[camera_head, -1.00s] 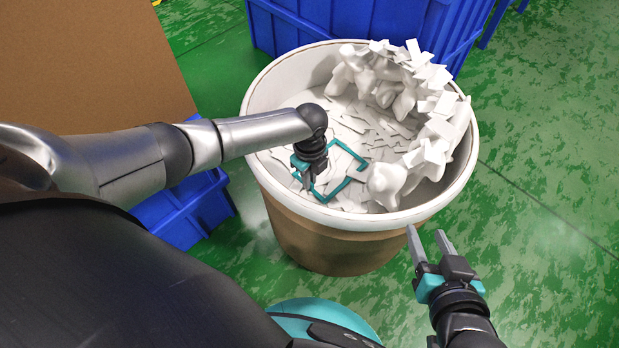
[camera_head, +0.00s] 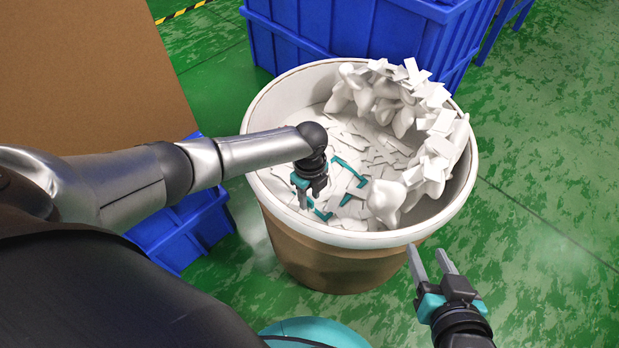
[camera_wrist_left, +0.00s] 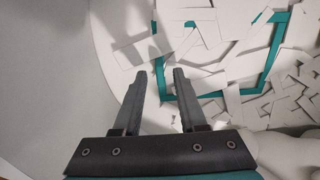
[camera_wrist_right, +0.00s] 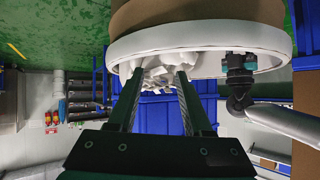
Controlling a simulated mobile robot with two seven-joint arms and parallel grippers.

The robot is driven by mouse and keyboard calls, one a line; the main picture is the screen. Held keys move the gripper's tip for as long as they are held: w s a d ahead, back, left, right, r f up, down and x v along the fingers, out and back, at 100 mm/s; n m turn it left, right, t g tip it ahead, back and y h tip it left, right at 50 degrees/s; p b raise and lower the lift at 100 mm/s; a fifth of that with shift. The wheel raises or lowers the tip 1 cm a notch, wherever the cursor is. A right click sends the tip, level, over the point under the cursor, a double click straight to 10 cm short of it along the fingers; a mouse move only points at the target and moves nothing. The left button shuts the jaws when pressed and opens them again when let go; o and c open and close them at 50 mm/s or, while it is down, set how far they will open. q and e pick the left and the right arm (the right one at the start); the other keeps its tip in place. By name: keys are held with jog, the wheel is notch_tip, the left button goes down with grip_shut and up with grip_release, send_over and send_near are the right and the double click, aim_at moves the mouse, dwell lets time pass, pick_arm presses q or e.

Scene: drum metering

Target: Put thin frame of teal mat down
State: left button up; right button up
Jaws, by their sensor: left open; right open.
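The thin teal frame (camera_head: 349,168) lies on the white scraps inside the drum (camera_head: 330,237). Scraps cover parts of it in the left wrist view (camera_wrist_left: 273,66). My left gripper (camera_head: 310,203) is inside the drum near its left wall, with open, empty fingers. In the left wrist view (camera_wrist_left: 160,78) its fingertips are apart, with the frame's left part just beyond and to the right of them. Whether they touch anything is unclear. My right gripper (camera_head: 432,258) is open and empty outside the drum, at its lower right.
White lumpy pieces and flat scraps (camera_head: 405,115) are heaped along the drum's right and back wall. A large blue crate (camera_head: 360,35) stands behind the drum. Another blue crate (camera_head: 185,230) and a brown board (camera_head: 90,75) are at the left. Green floor is open at the right.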

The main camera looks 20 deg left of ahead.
pick_arm(q)
jog(key=shift+r+p, duration=0.75)
jog(key=shift+r, duration=0.45)
notch_tip(320, 180, up, 3)
jog(key=shift+f+p, duration=0.1)
jog(key=shift+p, duration=0.8)
pick_arm(e)
jog(key=s+d+g+h, duration=0.3)
jog(key=s+d+g, duration=0.2)
jog(key=d+g, duration=0.15)
pick_arm(q)
notch_tip(320, 180, up, 7)
jog(key=p, duration=0.4)
pick_arm(e)
notch_tip(320, 180, down, 8)
jog(key=s, duration=0.1)
jog(key=shift+d+g, duration=0.35)
jog(key=shift+g, duration=0.1)
jog(key=shift+m+h, duration=0.3)
